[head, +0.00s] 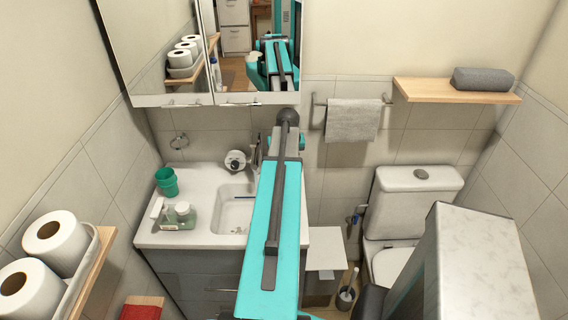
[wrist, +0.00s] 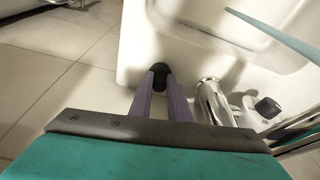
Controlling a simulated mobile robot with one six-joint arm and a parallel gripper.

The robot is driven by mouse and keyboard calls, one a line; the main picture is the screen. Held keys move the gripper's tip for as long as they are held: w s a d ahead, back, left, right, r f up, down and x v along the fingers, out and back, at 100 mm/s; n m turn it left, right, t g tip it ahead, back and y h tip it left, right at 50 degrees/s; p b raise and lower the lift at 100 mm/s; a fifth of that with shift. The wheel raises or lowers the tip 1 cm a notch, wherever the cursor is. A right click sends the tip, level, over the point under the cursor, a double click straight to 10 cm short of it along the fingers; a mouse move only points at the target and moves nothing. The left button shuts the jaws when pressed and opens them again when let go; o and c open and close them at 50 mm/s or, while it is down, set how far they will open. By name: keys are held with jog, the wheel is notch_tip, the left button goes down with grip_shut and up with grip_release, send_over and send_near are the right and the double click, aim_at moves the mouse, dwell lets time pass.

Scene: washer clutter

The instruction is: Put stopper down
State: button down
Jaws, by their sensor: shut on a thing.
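In the wrist view my gripper (wrist: 160,85) has its two purple-grey fingers close together. They are shut on a small dark stopper (wrist: 160,71) at their tips. The stopper is held over or against the white washbasin (wrist: 135,45), near its edge; I cannot tell whether it touches. A chrome tap (wrist: 216,102) is just right of the fingers. In the head view my arm covers part of the white basin top (head: 205,240), and I cannot make out the gripper or stopper there.
A pale blue stick (wrist: 270,30) crosses the basin in the wrist view. A toilet (head: 412,205) is at the right, and a mirror cabinet (head: 150,50) hangs above.

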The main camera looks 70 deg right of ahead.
jog(key=c, duration=1.7)
grip_release()
jog(key=shift+o, duration=0.2)
jog(key=shift+r, duration=0.1)
jog(key=shift+a+r+b, duration=0.1)
jog(key=shift+r+b, duration=0.25)
jog(key=shift+r, duration=0.05)
jog(key=shift+s+a+r, duration=0.1)
jog(key=shift+s+a, duration=0.1)
jog(key=shift+a, duration=0.05)
jog(key=s+a+b, duration=0.4)
jog(key=s+a, duration=0.1)
jog(key=a, duration=0.5)
jog(key=shift+s, duration=0.4)
